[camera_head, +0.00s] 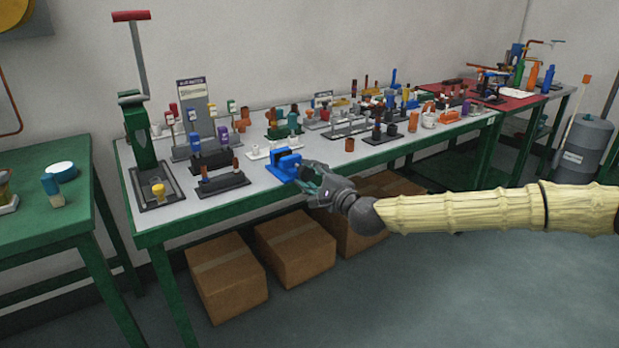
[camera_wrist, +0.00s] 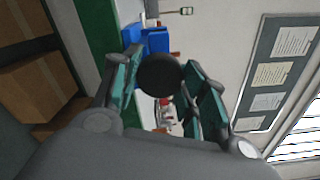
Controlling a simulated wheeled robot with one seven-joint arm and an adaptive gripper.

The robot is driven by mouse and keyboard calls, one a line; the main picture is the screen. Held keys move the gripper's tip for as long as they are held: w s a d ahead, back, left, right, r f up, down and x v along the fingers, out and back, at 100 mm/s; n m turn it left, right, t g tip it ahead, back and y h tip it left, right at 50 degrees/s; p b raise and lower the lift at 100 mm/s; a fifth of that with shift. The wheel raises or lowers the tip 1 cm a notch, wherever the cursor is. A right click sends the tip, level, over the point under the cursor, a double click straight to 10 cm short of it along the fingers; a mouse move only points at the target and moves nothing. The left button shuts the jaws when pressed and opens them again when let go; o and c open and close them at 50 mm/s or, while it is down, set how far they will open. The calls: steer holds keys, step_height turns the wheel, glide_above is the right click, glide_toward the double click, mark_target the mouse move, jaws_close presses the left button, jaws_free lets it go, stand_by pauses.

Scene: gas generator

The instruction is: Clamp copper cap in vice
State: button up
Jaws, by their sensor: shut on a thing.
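The blue vice (camera_head: 284,165) stands at the front edge of the long bench. My gripper (camera_head: 308,180) is just right of it, with its fingers close to the vice. In the wrist view, my gripper (camera_wrist: 158,85) has its green-padded fingers shut on a dark round piece (camera_wrist: 160,73). The piece looks nearly black there, so I cannot tell whether it is the copper cap. The blue vice (camera_wrist: 148,40) shows just beyond it, partly hidden. The piece is too small to make out in the head view, and contact with the vice cannot be told.
A small copper-brown cylinder (camera_head: 350,145) stands on the bench right of the vice. Racks of coloured parts crowd the bench behind. A green press (camera_head: 137,135) with a red handle stands at the left end. Cardboard boxes (camera_head: 295,247) lie below the bench.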

steer(key=shift+f+m+b, duration=0.1)
steer(key=shift+m+b, duration=0.3)
steer(key=shift+m, duration=0.2)
stand_by(0.3)
steer(key=o, duration=1.1)
steer(key=shift+c, duration=0.2)
steer(key=shift+r+n, duration=0.2)
steer(key=shift+n, duration=1)
steer(key=n, duration=0.3)
steer(key=shift+f, duration=0.1)
